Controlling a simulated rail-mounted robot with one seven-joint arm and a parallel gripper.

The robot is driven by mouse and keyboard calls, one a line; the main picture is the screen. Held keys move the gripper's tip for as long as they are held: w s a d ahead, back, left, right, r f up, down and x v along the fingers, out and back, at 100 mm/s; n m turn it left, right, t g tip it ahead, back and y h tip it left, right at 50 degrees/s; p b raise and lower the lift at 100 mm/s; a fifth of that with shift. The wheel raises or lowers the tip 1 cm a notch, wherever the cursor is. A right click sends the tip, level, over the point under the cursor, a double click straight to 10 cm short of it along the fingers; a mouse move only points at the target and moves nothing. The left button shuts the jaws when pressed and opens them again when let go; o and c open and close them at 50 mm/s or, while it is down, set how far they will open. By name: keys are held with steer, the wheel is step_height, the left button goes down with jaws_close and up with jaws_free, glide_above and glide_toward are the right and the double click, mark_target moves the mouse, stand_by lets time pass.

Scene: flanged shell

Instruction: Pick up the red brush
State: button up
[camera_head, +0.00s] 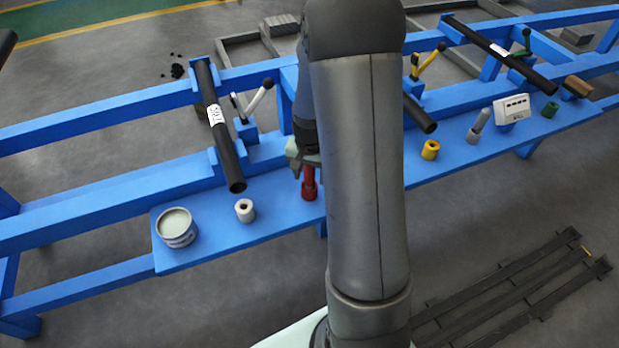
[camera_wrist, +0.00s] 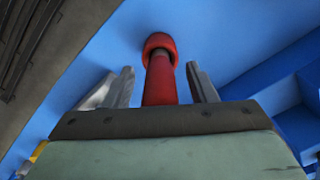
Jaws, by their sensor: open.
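The red brush (camera_head: 309,188) stands on the blue shelf (camera_head: 283,222), just left of my arm in the head view. In the wrist view the red brush (camera_wrist: 160,75) shows as a red shaft with a wider red collar at its far end. My gripper (camera_wrist: 160,87) is open, with one metal finger on each side of the shaft and a visible gap on both sides. In the head view my gripper (camera_head: 305,160) is at the brush's upper part, partly hidden by my arm. The brush's near end is hidden behind the gripper body in the wrist view.
A white roll (camera_head: 245,211) and an open can (camera_head: 176,227) stand to the left on the shelf. A yellow roll (camera_head: 430,150), a grey brush (camera_head: 478,127) and a white box (camera_head: 511,111) stand to the right. A dark pipe (camera_head: 219,130) slants across the blue frame.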

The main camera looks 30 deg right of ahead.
steer(key=c, duration=1.1)
steer(key=shift+o, duration=0.2)
